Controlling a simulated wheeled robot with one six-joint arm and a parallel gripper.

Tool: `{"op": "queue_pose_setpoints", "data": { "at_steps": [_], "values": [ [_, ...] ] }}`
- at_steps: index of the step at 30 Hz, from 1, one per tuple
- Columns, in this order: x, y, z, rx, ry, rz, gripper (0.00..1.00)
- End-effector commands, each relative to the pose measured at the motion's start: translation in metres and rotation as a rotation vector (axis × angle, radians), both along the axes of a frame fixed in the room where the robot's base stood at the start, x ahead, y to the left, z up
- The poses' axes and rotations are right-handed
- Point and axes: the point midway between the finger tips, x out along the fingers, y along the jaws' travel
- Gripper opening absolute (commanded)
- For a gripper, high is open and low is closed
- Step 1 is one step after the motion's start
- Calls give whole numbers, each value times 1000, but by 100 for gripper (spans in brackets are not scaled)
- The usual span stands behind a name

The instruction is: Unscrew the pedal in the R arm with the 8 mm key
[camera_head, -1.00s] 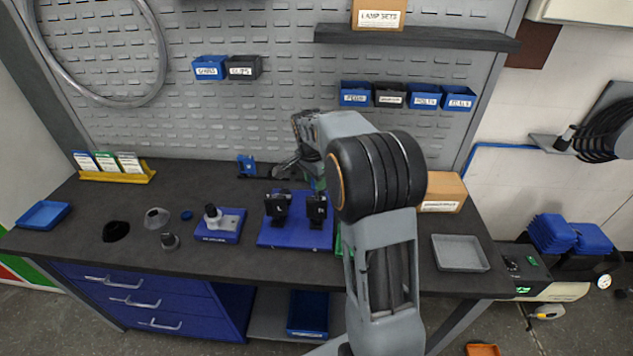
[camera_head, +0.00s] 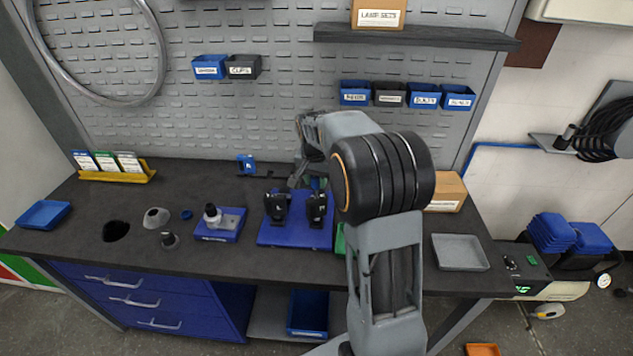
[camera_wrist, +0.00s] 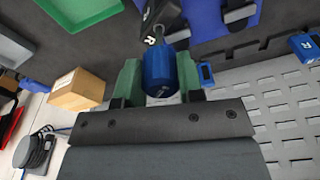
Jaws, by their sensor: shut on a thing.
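My gripper (camera_wrist: 159,68) has green fingers shut on a blue cylinder, which looks like the handle of the 8 mm key (camera_wrist: 158,75). Beyond the handle in the wrist view is a dark part marked R (camera_wrist: 153,38), apparently the R arm. Whether the key's tip sits in the pedal cannot be seen. In the head view, a blue fixture (camera_head: 285,236) on the bench holds two upright black parts, the right one (camera_head: 317,206) nearest my gripper. My own arm hides part of this area.
A cardboard box (camera_head: 446,190) and a grey tray (camera_head: 460,252) stand right of my arm. A green tray (camera_wrist: 85,12) lies close by in the wrist view. A small blue holder (camera_head: 246,165) stands at the back. The perforated wall (camera_head: 280,110) rises behind the bench.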

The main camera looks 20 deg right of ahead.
Motion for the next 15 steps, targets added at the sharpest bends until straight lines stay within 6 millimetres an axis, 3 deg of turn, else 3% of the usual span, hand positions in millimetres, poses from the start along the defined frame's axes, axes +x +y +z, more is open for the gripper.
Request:
{"op": "queue_pose_setpoints", "data": {
  "at_steps": [11, 15],
  "values": [
    [-1, 0, -3, 1, 7, 35, 0],
    [-2, 0, -3, 1, 8, 140, 0]
  ]
}}
